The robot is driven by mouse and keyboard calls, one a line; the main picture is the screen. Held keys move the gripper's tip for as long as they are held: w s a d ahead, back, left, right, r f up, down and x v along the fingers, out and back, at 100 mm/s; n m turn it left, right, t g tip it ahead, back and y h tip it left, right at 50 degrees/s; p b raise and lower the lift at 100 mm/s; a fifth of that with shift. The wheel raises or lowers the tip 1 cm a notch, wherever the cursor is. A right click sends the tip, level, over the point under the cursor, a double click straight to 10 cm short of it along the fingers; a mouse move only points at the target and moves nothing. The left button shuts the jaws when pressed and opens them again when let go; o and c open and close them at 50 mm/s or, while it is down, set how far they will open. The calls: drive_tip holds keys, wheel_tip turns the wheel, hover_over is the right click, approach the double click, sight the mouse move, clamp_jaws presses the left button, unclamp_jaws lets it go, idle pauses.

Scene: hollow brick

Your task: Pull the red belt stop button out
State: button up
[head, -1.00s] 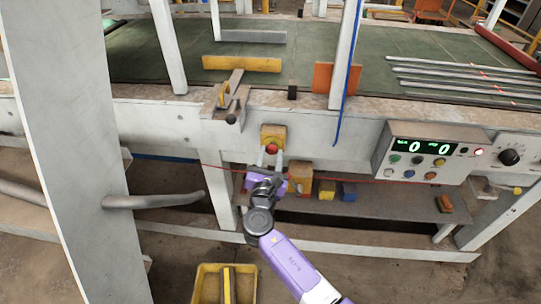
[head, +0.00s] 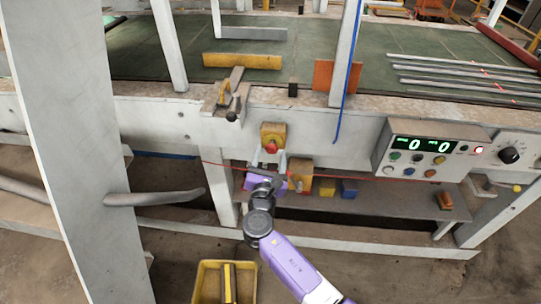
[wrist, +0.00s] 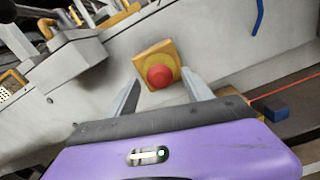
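The red belt stop button (head: 271,147) sits on a yellow-orange box on the white side rail of the conveyor in the head view. In the wrist view the red button (wrist: 159,76) shows on its yellow plate, straight ahead of the fingers. My gripper (head: 268,158) is just below and in front of the button, pointing up at it. In the wrist view my gripper (wrist: 163,92) has its two fingers spread apart, one to each side of the button. The fingers hold nothing. Whether the fingertips reach past the button's face I cannot tell.
A control box (head: 428,152) with a lit display is on the rail to the right. A red cord (head: 350,177) runs along below the button. A lever clamp (head: 234,98) is up and left. A yellow bin (head: 224,284) stands on the floor below. A white post (head: 75,150) rises at left.

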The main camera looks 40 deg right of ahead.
drive_tip(key=b+v, duration=0.1)
drive_tip(key=v, duration=0.6)
drive_tip(key=shift+s+a, duration=0.25)
drive_tip(key=shift+a, duration=0.1)
idle(0.4)
